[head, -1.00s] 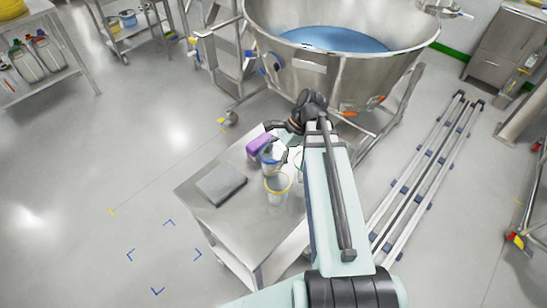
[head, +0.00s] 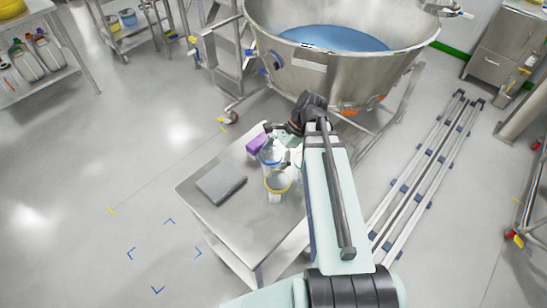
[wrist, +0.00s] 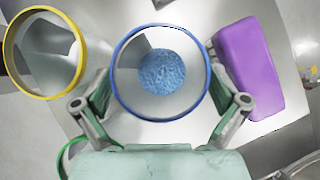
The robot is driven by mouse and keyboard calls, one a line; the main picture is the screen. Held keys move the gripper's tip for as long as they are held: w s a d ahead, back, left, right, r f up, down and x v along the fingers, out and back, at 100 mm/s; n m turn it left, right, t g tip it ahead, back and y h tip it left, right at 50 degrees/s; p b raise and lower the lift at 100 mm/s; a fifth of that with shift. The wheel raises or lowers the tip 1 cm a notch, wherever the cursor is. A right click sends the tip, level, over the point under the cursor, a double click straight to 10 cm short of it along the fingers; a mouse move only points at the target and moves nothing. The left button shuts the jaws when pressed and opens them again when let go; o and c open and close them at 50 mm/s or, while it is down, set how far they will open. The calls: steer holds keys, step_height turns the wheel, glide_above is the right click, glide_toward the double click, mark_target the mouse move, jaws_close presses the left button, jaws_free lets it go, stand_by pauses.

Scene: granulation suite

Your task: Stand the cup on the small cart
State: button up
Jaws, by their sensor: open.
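A clear cup with a blue rim (head: 270,157) and blue contents stands on a steel table (head: 240,220). In the wrist view the blue-rimmed cup (wrist: 160,72) is seen from above, between the two fingers. My gripper (wrist: 160,95) is open, with one finger on each side of this cup; I cannot tell whether they touch it. In the head view my gripper (head: 279,142) partly hides the cup. A clear cup with a yellow rim (head: 277,187) stands beside it, at the left in the wrist view (wrist: 45,55). I cannot tell which surface is the small cart.
A purple block (head: 256,143) and a flat grey plate (head: 220,183) lie on the same table. A large steel bowl with blue contents (head: 335,70) stands behind. A rack with small containers (head: 128,20) is at the back left. Blue corner marks (head: 158,290) outline free floor.

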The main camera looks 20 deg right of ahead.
steer(key=b+v, duration=0.2)
steer(key=v, duration=1)
steer(key=shift+r, duration=0.1)
steer(key=p+x, duration=0.2)
steer(key=x, duration=0.8)
steer(key=shift+s+a+f, duration=0.1)
steer(key=shift+a+f, duration=0.1)
steer(key=shift+f, duration=0.05)
steer(key=shift+x, duration=0.8)
steer(key=shift+d, duration=0.1)
steer(key=shift+r, duration=0.1)
